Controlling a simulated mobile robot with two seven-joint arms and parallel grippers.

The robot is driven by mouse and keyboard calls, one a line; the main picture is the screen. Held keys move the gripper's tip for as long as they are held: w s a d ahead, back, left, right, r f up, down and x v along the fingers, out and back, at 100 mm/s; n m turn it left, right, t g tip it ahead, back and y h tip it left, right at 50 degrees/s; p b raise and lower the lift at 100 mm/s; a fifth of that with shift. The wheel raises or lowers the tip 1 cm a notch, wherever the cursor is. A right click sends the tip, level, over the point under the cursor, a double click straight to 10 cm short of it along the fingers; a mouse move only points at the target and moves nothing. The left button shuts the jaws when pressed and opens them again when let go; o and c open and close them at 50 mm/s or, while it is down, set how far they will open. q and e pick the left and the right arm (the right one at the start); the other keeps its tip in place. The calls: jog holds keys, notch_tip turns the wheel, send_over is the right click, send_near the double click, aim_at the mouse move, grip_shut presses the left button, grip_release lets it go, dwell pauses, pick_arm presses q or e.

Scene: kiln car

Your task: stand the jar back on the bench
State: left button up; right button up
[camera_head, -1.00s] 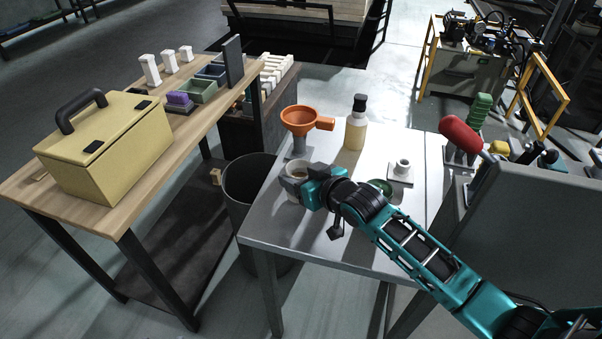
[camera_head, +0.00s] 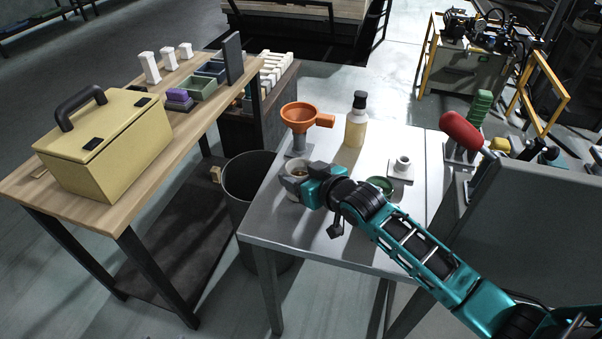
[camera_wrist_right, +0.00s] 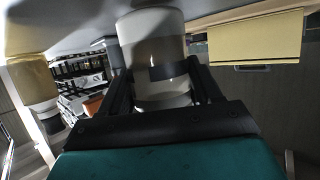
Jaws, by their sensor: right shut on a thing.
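The jar (camera_head: 297,170) is a pale, open cup-like vessel with something brown inside. It is near the left edge of the grey metal bench (camera_head: 290,238), mouth up and looking about upright. My right gripper (camera_head: 303,182) is shut on the jar from the right. In the right wrist view, which is upside down, the jar (camera_wrist_right: 158,45) sits between the two fingers (camera_wrist_right: 157,78), with a grey band around it. Its base is close to the bench top there; I cannot tell whether they touch. My left gripper is not in view.
An orange funnel (camera_head: 300,117) on a stand is behind the jar. A dark-capped bottle (camera_head: 356,128), a small white fitting (camera_head: 402,165) and a green round dish (camera_head: 381,184) are also on the bench. A dark bin (camera_head: 245,185) stands left of it. The bench front is clear.

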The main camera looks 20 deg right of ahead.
jog(key=shift+f, duration=0.35)
dwell(0.4)
jog(key=o, duration=1.4)
jog(key=shift+c, duration=0.2)
